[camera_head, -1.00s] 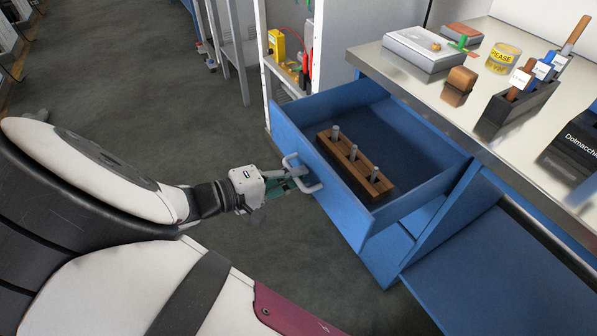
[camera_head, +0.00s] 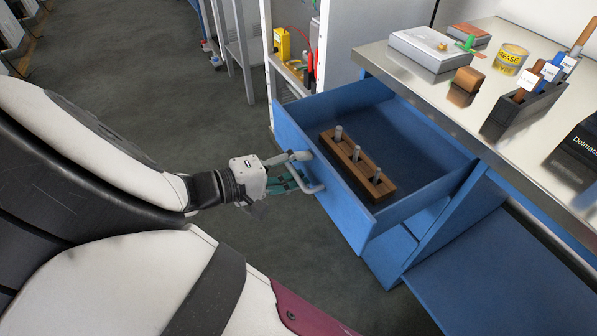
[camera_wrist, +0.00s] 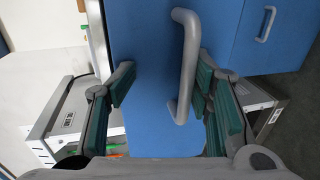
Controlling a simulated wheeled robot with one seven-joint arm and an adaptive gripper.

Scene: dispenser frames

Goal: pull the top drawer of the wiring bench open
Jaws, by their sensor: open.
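The blue top drawer (camera_head: 340,187) of the wiring bench stands pulled far out, its inside showing. Its grey bar handle (camera_head: 312,181) is on the front face. In the wrist view the handle (camera_wrist: 186,65) lies between my spread fingers, closer to the right one. My gripper (camera_head: 293,179) is at the drawer front with its fingers apart around the handle; in the wrist view (camera_wrist: 165,100) its green finger pads stand either side. A wooden block (camera_head: 357,165) with 3 grey pegs sits in the drawer.
The steel bench top (camera_head: 415,80) carries a grey box, a yellow tape roll (camera_head: 511,57) and a dark tool holder (camera_head: 525,108). Another blue drawer front (camera_head: 390,255) is below. A shelf unit (camera_head: 290,75) stands behind. The grey floor at left is open.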

